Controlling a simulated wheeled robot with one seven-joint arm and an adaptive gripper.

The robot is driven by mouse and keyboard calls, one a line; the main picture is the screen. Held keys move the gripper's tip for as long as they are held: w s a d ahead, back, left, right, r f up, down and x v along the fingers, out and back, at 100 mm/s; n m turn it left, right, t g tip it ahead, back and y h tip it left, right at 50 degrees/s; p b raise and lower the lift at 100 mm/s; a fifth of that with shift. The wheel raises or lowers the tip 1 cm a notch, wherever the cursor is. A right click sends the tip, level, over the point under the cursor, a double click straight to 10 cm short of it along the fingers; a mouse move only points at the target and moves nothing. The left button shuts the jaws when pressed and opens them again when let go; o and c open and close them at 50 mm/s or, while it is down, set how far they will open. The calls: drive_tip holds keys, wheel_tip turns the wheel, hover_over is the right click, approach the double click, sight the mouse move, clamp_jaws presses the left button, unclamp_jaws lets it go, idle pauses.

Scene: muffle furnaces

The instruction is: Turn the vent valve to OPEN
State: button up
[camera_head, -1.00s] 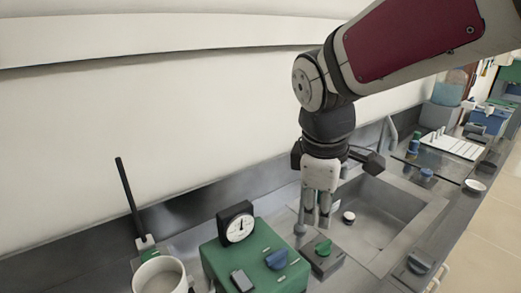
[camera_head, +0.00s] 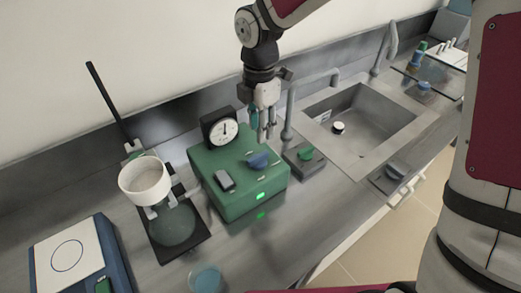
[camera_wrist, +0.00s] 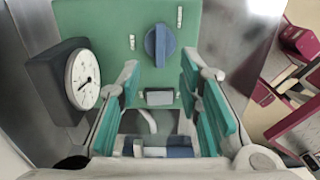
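A green box (camera_head: 235,198) stands on the counter with a blue knob (camera_head: 258,160) on its top. In the wrist view the blue knob (camera_wrist: 160,46) has its ridge running roughly up and down the picture, with small pale marks beside it. No OPEN lettering is readable, so I cannot tell which setting it shows. My gripper (camera_head: 263,136) is over the back of the green box, just behind the blue knob. Its teal-padded fingers (camera_wrist: 163,112) are apart and empty.
A round gauge (camera_head: 222,130) stands at the box's back left, close to my gripper. A grey switch (camera_head: 225,180) is on the box top. A sink (camera_head: 362,125) with a tap lies right. A white cup (camera_head: 145,180) on a stand and a blue balance (camera_head: 75,260) are left.

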sight(260, 155)
wheel_tip(260, 155, down, 10)
drive_tip(key=shift+r+p, duration=0.1)
drive_tip(key=shift+p, duration=0.3)
clamp_jaws()
